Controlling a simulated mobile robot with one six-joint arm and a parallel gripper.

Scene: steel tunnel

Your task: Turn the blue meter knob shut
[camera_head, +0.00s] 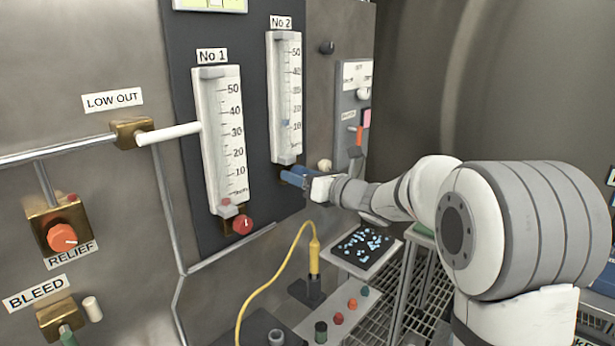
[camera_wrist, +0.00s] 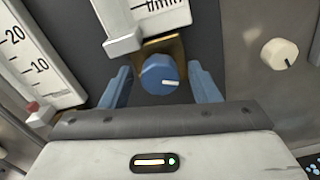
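The blue meter knob (camera_wrist: 160,74) sits on a brass block (camera_wrist: 172,47) below the No 2 meter, with a white mark on its face pointing right in the wrist view. My gripper (camera_wrist: 163,88) is open, with one blue finger on each side of the knob and a visible gap on both sides. In the head view my gripper (camera_head: 296,178) is at the foot of the No 2 meter (camera_head: 285,95) and hides the knob. The No 2 meter's float (camera_head: 286,123) shows low in its tube.
The No 1 meter (camera_head: 222,140) with a red knob (camera_head: 242,225) is to the left. A cream knob (camera_wrist: 280,53) is to the right of my gripper. A yellow probe (camera_head: 314,258) with a cable stands below, beside a tray of blue bits (camera_head: 365,247).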

